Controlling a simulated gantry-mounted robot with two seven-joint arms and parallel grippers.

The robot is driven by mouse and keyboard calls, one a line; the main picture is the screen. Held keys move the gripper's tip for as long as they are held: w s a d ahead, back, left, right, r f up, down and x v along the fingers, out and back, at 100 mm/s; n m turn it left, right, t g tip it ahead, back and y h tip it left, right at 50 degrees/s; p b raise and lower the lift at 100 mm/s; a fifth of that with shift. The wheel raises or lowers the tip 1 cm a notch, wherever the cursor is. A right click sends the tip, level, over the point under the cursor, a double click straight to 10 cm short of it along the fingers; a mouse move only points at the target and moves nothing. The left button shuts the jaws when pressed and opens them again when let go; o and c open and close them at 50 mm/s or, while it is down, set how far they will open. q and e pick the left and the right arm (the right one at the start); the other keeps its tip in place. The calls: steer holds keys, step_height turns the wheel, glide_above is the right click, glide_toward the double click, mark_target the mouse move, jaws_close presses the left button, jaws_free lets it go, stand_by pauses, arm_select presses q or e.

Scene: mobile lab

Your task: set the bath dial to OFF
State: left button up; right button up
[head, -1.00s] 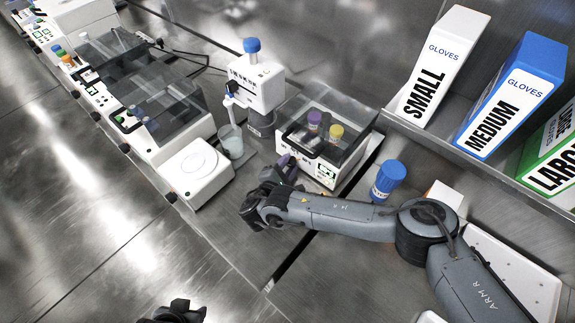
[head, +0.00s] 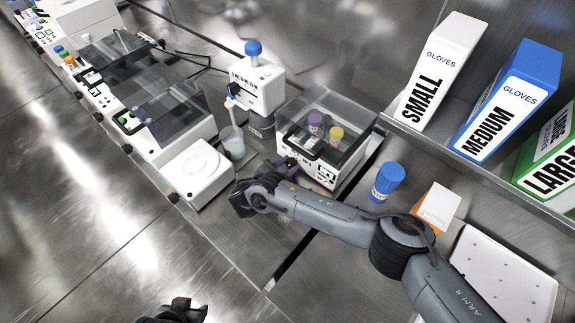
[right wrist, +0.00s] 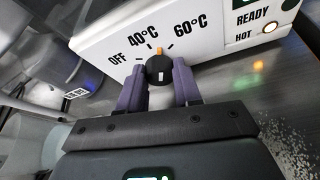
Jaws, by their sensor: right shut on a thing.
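The white bath (head: 322,152) with a clear lid stands at the middle of the bench in the head view. Its front panel (right wrist: 105,38) fills the top of the right wrist view, marked OFF, 40°C and 60°C. The black bath dial (right wrist: 158,70) has an orange pointer at its top, between the 40°C and 60°C marks. My right gripper (right wrist: 159,82) is shut on the dial, one finger on each side. In the head view the right gripper (head: 287,168) is at the bath's front, hiding the dial. My left gripper (head: 182,310) is at the bottom edge; its jaws are unclear.
Purple-capped and yellow-capped (head: 336,133) tubes stand inside the bath. A blue-capped bottle (head: 388,182) and an orange-and-white box (head: 437,206) are to its right. A white device with a beaker (head: 232,142) stands to its left. Glove boxes (head: 510,100) line the shelf.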

stand_by(0.3)
steer(key=o, duration=1)
steer(key=shift+o, duration=0.2)
